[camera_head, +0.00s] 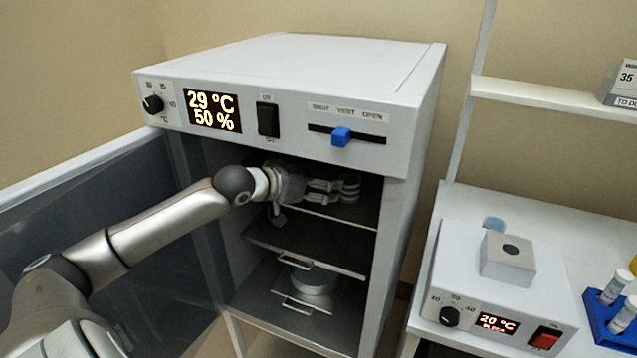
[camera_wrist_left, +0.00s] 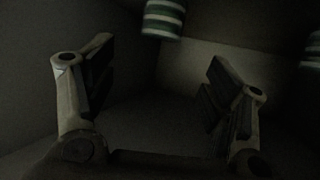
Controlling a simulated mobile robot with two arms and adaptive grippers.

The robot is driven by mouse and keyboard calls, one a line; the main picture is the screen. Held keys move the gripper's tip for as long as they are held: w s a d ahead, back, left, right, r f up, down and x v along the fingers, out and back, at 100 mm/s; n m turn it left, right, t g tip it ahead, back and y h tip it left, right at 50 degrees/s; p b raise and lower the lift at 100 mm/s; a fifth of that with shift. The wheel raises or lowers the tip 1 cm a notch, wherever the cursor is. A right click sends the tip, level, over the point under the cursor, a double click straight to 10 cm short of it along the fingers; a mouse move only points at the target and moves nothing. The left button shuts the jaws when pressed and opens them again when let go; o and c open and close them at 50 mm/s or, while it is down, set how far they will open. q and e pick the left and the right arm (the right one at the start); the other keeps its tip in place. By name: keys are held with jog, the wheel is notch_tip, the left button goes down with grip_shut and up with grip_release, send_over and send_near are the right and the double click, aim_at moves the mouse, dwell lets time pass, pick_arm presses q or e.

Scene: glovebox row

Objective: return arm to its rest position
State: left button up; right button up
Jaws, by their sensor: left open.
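My left arm (camera_head: 150,228) reaches from the lower left into the open incubator cabinet (camera_head: 410,140). My left gripper (camera_head: 328,190) is inside, at the upper shelf (camera_head: 350,213). In the left wrist view the left gripper (camera_wrist_left: 158,95) is open, with nothing between its fingers. A green-and-white striped item (camera_head: 350,187) stands just beyond the fingertips on the upper shelf. It also shows at the top of the left wrist view (camera_wrist_left: 163,18), apart from the fingers. My right gripper is not in view.
The cabinet door (camera_head: 95,200) stands open to the left. A lower shelf (camera_head: 300,250) and a bottom tray with a round dish (camera_head: 313,280) are below my gripper. A bench to the right holds a block heater (camera_head: 500,280) and a blue tube rack (camera_head: 600,322).

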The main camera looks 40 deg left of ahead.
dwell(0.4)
pick_arm(q)
jog(key=s+d+f+g, duration=0.1)
jog(key=s+d+f, duration=0.3)
jog(key=f, duration=0.2)
jog(key=s+d+f+m+g, duration=0.1)
jog(key=s+d+f+g, duration=0.2)
jog(key=f, duration=0.4)
jog(key=s+d+f, duration=0.4)
jog(key=f, duration=0.2)
jog(key=s+d+f+g+y, duration=0.1)
jog(key=s+d+f+g, duration=0.15)
jog(key=s, duration=0.45)
jog(key=s+d+f+g, duration=0.1)
jog(key=s+d+f, duration=0.1)
jog(key=s+d, duration=0.35)
jog(key=s+d+f+g+y, duration=0.1)
jog(key=s+d+f+g, duration=0.1)
jog(key=s, duration=0.7)
notch_tip(320, 180, down, 28)
jog(key=s+g, duration=0.2)
jog(key=s+a+f, duration=0.3)
jog(key=s+f, duration=1.1)
jog(key=s, duration=0.2)
jog(key=shift+s+f+g, duration=0.2)
jog(key=shift+f+g, duration=0.2)
jog(key=shift+g, duration=0.05)
